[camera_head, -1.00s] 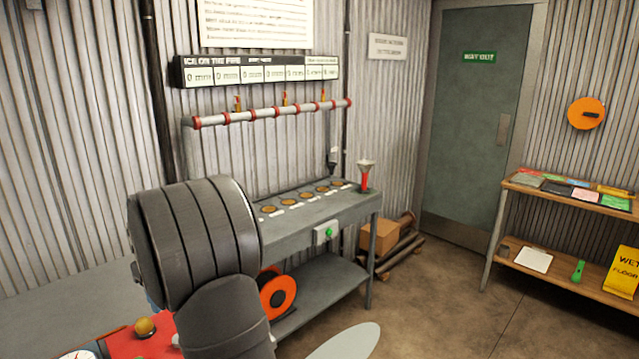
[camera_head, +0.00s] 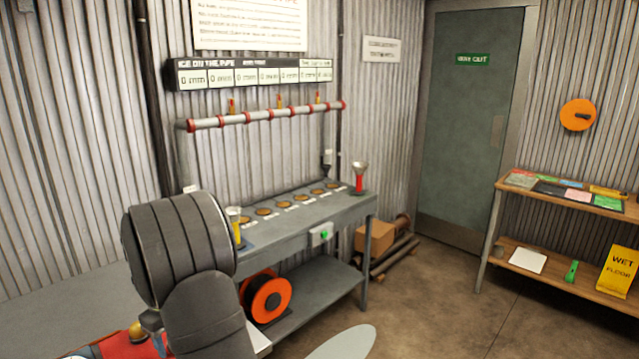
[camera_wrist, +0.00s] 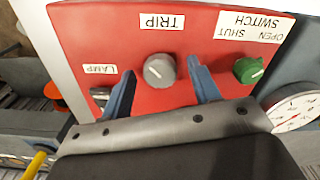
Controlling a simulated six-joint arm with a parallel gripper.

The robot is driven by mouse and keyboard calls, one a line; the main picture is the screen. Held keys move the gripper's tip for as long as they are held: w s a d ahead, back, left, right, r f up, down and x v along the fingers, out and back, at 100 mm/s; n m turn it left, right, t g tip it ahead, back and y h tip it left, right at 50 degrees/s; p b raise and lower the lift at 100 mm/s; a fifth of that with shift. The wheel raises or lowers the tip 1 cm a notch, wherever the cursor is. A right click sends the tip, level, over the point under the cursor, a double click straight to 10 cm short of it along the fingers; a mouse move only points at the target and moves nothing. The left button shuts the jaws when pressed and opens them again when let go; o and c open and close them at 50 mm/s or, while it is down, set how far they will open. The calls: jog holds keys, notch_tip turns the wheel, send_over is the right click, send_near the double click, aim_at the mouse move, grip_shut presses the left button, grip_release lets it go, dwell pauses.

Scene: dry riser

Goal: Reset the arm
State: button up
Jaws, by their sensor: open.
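My gripper (camera_wrist: 161,66) is open in the wrist view, its two blue-grey fingers apart on either side of a grey round knob (camera_wrist: 159,70) labelled TRIP. Whether the fingers touch the knob or the panel I cannot tell. The knob sits on a red panel (camera_wrist: 110,40). A green switch (camera_wrist: 248,70) labelled OPEN SHUT is to the right of the fingers. A LAMP label (camera_wrist: 99,69) is to the left.
A round gauge (camera_wrist: 295,107) is beside the panel. A grey bench (camera_head: 300,229) with several discs, a funnel stand (camera_head: 359,180) and a yellow cylinder (camera_head: 235,225) stands behind my arm. An orange reel (camera_head: 268,298) is on its lower shelf.

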notch_tip(320, 180, up, 17)
notch_tip(320, 180, down, 18)
jog(key=shift+r, duration=0.25)
jog(key=shift+r+m, duration=0.25)
jog(key=shift+m, duration=0.45)
notch_tip(320, 180, up, 16)
jog(key=m, duration=0.6)
jog(key=shift+m, duration=0.4)
dwell(1.8)
